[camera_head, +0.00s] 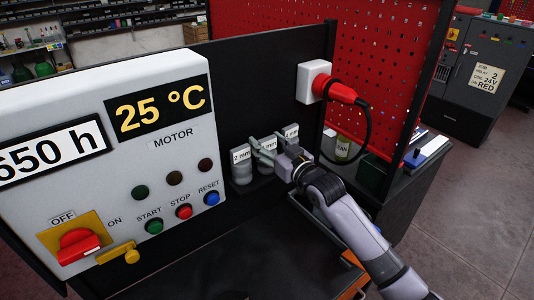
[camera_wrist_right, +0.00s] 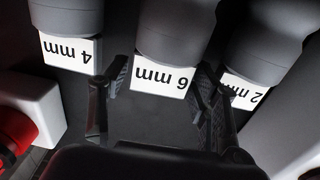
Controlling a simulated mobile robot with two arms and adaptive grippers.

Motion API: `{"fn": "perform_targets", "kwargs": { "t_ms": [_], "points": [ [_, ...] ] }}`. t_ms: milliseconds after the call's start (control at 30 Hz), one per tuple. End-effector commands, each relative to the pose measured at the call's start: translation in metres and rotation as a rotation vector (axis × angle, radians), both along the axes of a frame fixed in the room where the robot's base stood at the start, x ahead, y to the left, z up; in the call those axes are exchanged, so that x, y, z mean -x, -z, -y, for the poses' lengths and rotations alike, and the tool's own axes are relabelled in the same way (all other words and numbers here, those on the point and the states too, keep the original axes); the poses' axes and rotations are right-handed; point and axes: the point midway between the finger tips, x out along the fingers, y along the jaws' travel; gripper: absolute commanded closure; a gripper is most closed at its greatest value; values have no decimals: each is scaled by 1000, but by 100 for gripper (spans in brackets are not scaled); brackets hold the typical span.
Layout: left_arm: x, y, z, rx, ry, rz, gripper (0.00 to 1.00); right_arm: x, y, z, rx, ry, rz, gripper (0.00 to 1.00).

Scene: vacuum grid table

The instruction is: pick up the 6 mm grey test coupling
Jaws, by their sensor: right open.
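The 6 mm grey test coupling (camera_wrist_right: 176,28) is at the top middle of the right wrist view, above its white "6 mm" label (camera_wrist_right: 160,77), which appears upside down. My right gripper (camera_wrist_right: 163,72) is open, with one finger on each side of that label and the fingertips near the coupling's lower edge. I cannot tell whether they touch it. In the head view my right gripper (camera_head: 262,150) is at the row of couplings and mostly hides the middle one. My left gripper is not in view.
The 4 mm coupling (camera_wrist_right: 68,15) and the 2 mm coupling (camera_wrist_right: 262,45) stand close on either side. The white control panel (camera_head: 120,170) is left of the row in the head view. A red plug (camera_head: 335,88) with a black cable hangs at the right.

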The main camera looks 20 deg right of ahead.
Motion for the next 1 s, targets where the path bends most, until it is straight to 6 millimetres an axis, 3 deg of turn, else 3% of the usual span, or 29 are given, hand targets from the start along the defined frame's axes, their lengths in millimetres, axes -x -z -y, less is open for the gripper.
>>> {"fn": "perform_targets", "kwargs": {
  "t_ms": [333,1000],
  "points": [
    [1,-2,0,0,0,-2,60,-6,1,-2,-1,0,0,44],
    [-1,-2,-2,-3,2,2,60,-6,1,-2,0,0,-1,89]
  ]
}}
